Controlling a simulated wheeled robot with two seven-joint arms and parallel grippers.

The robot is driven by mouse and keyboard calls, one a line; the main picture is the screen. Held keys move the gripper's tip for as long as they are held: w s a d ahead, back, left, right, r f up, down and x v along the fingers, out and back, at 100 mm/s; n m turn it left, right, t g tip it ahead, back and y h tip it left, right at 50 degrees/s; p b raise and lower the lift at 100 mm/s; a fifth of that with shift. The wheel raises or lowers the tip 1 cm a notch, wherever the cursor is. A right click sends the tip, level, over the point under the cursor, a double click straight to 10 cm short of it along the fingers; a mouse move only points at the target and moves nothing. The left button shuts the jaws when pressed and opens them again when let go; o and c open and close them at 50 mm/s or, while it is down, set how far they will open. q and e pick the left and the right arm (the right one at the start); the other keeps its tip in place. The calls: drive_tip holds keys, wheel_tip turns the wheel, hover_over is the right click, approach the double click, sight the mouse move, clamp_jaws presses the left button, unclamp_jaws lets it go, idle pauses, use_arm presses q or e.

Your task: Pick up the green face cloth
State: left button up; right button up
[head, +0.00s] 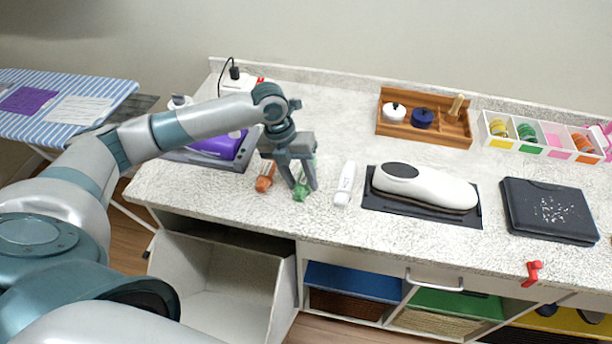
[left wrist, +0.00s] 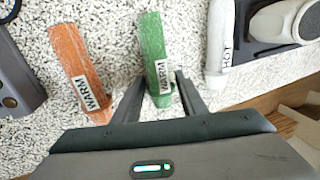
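The green face cloth (left wrist: 153,45) is a rolled strip with a WARM label, lying on the speckled counter. It also shows in the head view (head: 301,193), partly hidden by my left gripper. My left gripper (head: 302,185) points down over the cloth's near end. In the left wrist view its two fingers (left wrist: 158,80) stand open, one on each side of the cloth, with small gaps showing. My right gripper is not in view.
An orange rolled cloth (left wrist: 80,65) labelled WARM lies left of the green one. A white roll (head: 345,184) labelled HOT lies to the right, then a white device (head: 430,188) on a dark tray. An open drawer (head: 215,285) is below the counter.

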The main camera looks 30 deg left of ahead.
sight(306, 183)
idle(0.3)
use_arm(q)
drive_tip(key=c, duration=0.7)
drive_tip(key=shift+w+r+b, duration=0.1)
drive_tip(key=shift+r+b, duration=0.45)
drive_tip(key=shift+r, duration=0.3)
wheel_tip(306, 183, up, 2)
drive_tip(key=shift+d+r+b, duration=0.15)
drive_tip(key=shift+r+b, duration=0.1)
drive_tip(key=shift+b, duration=0.4)
drive_tip(key=s+d+r+b, duration=0.2)
drive_tip(key=s+d+r, duration=0.5)
drive_tip(key=d, duration=0.1)
drive_tip(key=shift+s+d+b, duration=0.35)
drive_tip(key=shift+f, duration=0.1)
